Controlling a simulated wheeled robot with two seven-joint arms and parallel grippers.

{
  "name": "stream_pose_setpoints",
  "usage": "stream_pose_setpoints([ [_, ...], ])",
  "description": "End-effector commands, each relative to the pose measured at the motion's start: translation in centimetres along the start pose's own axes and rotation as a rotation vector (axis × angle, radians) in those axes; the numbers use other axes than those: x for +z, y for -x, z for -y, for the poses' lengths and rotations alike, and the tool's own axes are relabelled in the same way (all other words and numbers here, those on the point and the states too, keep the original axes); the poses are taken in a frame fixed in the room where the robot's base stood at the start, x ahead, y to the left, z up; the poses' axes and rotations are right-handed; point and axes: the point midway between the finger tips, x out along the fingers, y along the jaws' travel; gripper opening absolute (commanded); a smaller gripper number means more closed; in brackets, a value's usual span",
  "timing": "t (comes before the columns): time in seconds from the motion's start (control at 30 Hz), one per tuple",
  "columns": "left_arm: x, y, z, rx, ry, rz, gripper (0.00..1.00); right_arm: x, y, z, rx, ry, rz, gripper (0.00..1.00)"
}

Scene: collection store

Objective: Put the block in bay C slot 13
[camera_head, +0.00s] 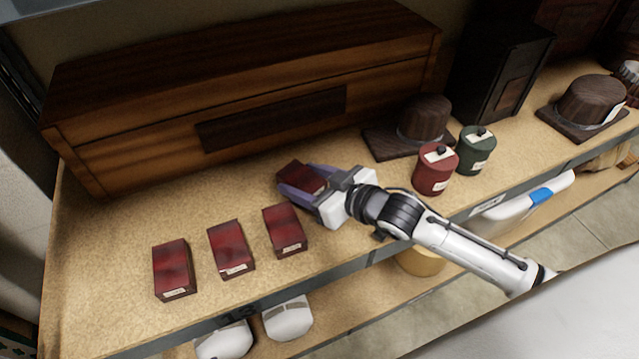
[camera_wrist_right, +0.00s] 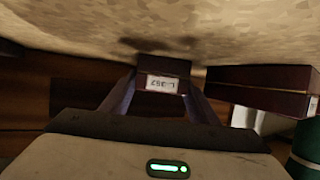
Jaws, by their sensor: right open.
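A dark red block (camera_head: 300,176) is between the fingers of my right gripper (camera_head: 302,186), near the middle of the shelf board. The fingers lie on either side of it and are open. In the right wrist view, the block (camera_wrist_right: 163,68) shows a white label on its end, between the fingertips (camera_wrist_right: 160,90). I cannot tell whether it rests on the board. Three similar red blocks stand in a row to the left: a left one (camera_head: 173,270), a middle one (camera_head: 231,250) and a right one (camera_head: 285,231). My left gripper is not in view.
A long wooden chest (camera_head: 240,95) stands behind. To the right are a red canister (camera_head: 435,172), a green canister (camera_head: 477,152) and round brown forms on dark bases (camera_head: 385,144). The grey shelf edge (camera_head: 330,277) runs along the front. The board left of the row is bare.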

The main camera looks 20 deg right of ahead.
Motion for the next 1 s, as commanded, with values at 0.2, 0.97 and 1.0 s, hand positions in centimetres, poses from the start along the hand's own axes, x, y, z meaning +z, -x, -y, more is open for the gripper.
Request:
stream_pose_setpoints([
  [0.2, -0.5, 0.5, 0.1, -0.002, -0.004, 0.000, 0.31, 0.2, 4.3, 0.0, 0.000, 0.001, 0.006, 0.55],
  [0.97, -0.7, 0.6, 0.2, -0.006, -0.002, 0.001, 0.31, 0.1, 11.6, 0.0, 0.001, 0.000, 0.002, 0.55],
  [1.0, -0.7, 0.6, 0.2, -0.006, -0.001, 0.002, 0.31, 0.1, 11.6, 0.0, 0.001, 0.000, 0.002, 0.55],
])
